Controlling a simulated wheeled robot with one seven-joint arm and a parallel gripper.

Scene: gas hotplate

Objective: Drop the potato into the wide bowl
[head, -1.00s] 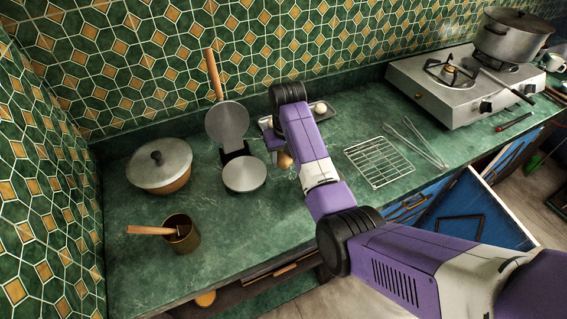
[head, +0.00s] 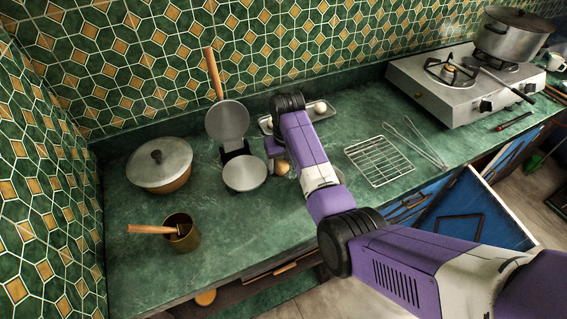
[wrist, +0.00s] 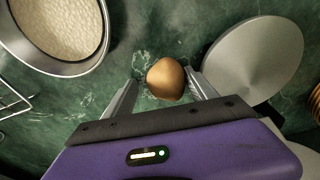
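The brown potato (wrist: 165,79) lies on the green counter in the wrist view, between and just ahead of my fingertips. My gripper (wrist: 162,88) is open, with one finger on each side and a visible gap at the left finger. The potato (head: 282,168) also shows in the head view beside my arm, which hides most of the gripper. A wide round bowl (wrist: 98,62) with a metal rim and a pale speckled inside is at the upper left of the wrist view. My arm seems to cover it in the head view.
The press (head: 245,173) with its raised lid stands just left of the potato. A small tray (head: 328,110) with pale round items is behind, and a wire rack (head: 380,161) is right. A lidded pot (head: 160,165) and a brown cup (head: 181,234) stand farther left.

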